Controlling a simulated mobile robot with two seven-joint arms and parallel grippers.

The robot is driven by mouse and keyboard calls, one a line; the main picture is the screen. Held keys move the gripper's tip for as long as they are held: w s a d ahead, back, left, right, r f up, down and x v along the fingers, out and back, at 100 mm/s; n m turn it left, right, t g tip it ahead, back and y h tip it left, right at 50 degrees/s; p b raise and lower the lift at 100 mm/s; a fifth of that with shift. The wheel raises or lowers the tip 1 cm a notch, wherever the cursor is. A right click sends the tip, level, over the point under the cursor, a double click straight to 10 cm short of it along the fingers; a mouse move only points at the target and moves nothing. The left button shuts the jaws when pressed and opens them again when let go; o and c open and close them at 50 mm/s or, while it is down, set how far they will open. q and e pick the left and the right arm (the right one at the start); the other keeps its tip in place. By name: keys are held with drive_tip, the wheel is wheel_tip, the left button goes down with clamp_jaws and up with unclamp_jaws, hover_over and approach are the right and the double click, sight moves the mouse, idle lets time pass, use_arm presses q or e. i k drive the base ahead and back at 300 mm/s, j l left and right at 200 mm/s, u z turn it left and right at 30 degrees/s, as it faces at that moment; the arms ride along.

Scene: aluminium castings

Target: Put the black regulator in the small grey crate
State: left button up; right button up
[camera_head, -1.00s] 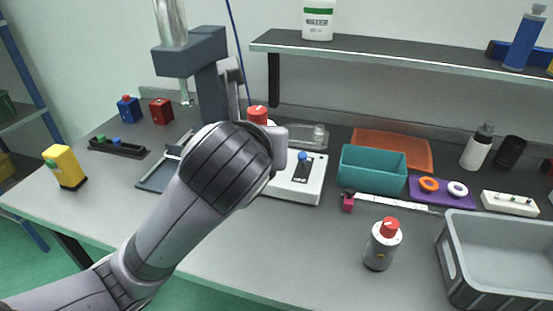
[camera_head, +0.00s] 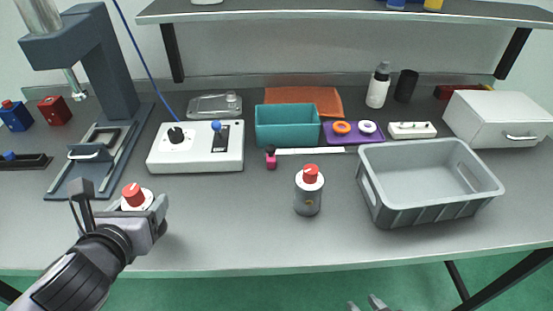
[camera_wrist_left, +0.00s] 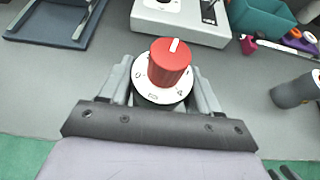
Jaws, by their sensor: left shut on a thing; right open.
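My left gripper (camera_head: 138,213) is shut on the black regulator, which has a red knob (camera_head: 133,194) and a white dial. In the left wrist view the red knob (camera_wrist_left: 170,62) and numbered dial sit upright between the fingers. Only a dark rim of its body shows below the dial; the rest is hidden. I hold it at the left, near the table's front edge. The grey crate (camera_head: 440,207) stands empty on the right of the table, well apart from it. My right gripper (camera_head: 366,304) is open at the bottom edge, with only its tips showing.
A grey cylinder with a red knob (camera_head: 308,194) stands between my left gripper and the crate. A white control box (camera_head: 196,160), teal bin (camera_head: 287,128) and purple tray (camera_head: 354,138) lie behind. A white drawer box (camera_head: 497,118) stands behind the crate.

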sight(440, 190)
drive_tip(key=j+z, duration=0.15)
drive_tip(key=z, duration=0.25)
drive_tip(key=j+z, duration=0.1)
drive_tip(key=z, duration=0.25)
drive_tip(key=k+z, duration=0.1)
drive_tip(key=z, duration=0.3)
